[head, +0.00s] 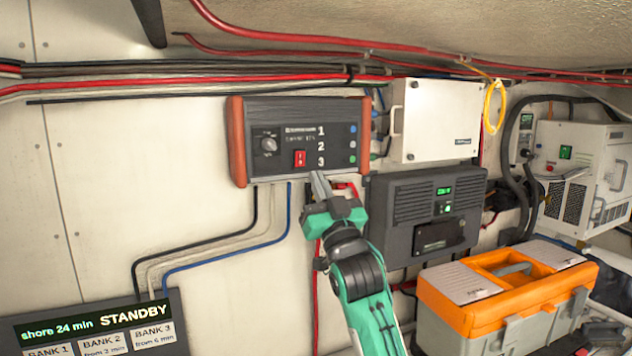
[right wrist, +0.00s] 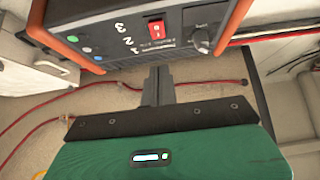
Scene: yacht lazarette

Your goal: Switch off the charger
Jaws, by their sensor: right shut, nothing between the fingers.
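The charger (head: 300,138) is a dark grey box with orange-brown side cheeks on the wall. Its face has a red rocker switch (head: 300,158), a round knob (head: 268,144), the numbers 1, 2, 3 and coloured dots at the right. In the right wrist view the charger (right wrist: 120,28) appears upside down, with the red switch (right wrist: 157,29) near its middle. My left gripper is out of view.
A dark grey unit (head: 428,215) with a green display and a white box (head: 437,120) are on the wall to the right. An orange toolbox (head: 505,285) stands lower right. A screen (head: 95,325) at lower left reads STANDBY. Cables run below the charger; bare wall lies left.

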